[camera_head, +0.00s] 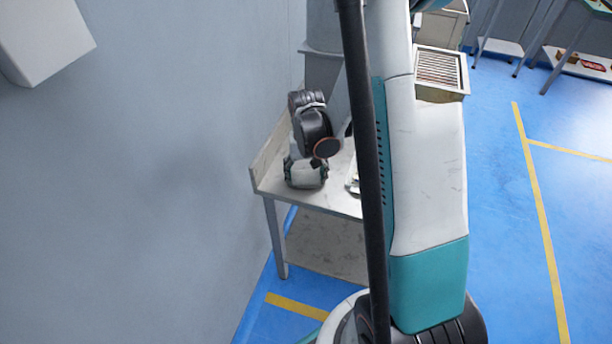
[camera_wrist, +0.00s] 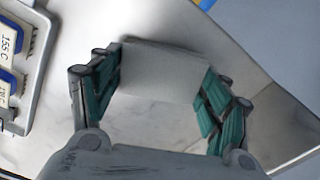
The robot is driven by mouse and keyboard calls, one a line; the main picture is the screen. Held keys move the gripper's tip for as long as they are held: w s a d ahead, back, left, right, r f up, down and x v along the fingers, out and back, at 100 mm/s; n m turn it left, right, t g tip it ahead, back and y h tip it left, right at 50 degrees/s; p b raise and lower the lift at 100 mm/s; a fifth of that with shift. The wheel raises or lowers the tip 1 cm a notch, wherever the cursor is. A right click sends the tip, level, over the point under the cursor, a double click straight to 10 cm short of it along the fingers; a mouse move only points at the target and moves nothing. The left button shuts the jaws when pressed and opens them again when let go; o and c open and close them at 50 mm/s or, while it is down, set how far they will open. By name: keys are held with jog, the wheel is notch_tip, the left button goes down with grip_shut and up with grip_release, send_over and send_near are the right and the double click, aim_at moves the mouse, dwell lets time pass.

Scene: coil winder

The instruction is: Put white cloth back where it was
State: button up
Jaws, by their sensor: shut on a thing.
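The white cloth (camera_wrist: 160,70) shows in the wrist view as a pale, folded, block-like piece between the teal pads of my gripper (camera_wrist: 163,80). My gripper is shut on it, with one finger at each side. In the head view my gripper (camera_head: 305,172) points down over the near left part of the pale workbench (camera_head: 335,201), close to the wall. The cloth is hard to make out there. I cannot tell whether the cloth touches the bench top.
A grey tray (camera_wrist: 46,55) with labelled blue-and-white items (camera_wrist: 10,45) lies left of my gripper in the wrist view. The wall (camera_head: 150,180) and the bench's raised edge (camera_head: 268,160) stand close on the left. The bench top (camera_wrist: 270,130) right of the gripper is bare.

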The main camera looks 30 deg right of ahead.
aim_at(306, 176)
jog(key=shift+f, duration=0.1)
jog(key=o, duration=1)
notch_tip(306, 176, up, 12)
jog(key=p, duration=0.5)
jog(key=shift+r, duration=0.2)
